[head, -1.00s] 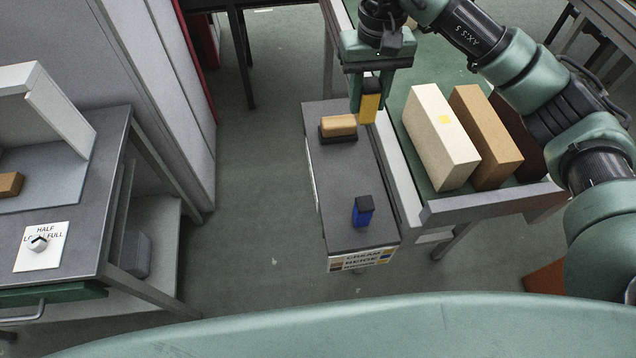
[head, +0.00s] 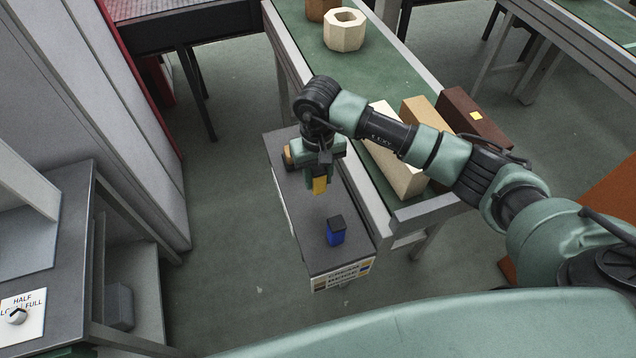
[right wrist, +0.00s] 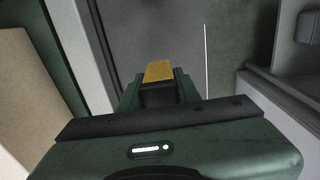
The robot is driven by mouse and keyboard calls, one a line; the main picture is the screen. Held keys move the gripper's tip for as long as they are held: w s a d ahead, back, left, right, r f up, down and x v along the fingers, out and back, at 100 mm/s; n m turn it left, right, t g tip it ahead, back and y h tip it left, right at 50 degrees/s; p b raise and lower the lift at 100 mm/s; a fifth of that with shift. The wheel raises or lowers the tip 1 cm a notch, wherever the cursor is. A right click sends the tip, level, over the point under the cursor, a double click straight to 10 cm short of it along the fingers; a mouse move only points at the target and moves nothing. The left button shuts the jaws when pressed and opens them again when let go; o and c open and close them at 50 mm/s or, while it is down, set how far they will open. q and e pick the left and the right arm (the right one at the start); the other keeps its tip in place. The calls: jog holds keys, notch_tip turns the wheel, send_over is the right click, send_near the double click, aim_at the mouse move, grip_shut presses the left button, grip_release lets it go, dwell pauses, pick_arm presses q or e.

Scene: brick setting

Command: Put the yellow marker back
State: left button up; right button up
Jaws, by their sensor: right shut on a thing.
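The yellow marker (head: 319,186) is between the fingers of my right gripper (head: 319,173), which is shut on it. It hangs downward over the grey side shelf (head: 312,226) and appears to be above its surface. In the right wrist view the yellow marker (right wrist: 158,71) shows between the dark fingers (right wrist: 158,92). A blue marker with a black top (head: 336,232) stands upright on the shelf, nearer the front than my gripper. My left gripper is not in view.
A tan-topped block (head: 287,153) on the shelf is partly hidden by my right gripper. A sign (head: 342,275) is on the shelf's front. Beside it, a green-topped conveyor (head: 390,82) carries cream (head: 398,170), tan and dark brown (head: 478,132) bricks. A grey bench stands left.

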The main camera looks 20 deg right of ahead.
aim_at(318, 186)
notch_tip(318, 186, down, 4)
jog(key=shift+r+p, duration=0.25)
jog(key=shift+p, duration=0.2)
jog(key=shift+f, duration=0.3)
jog(key=shift+f+b, duration=0.15)
jog(key=shift+b, duration=0.15)
jog(key=o, duration=1)
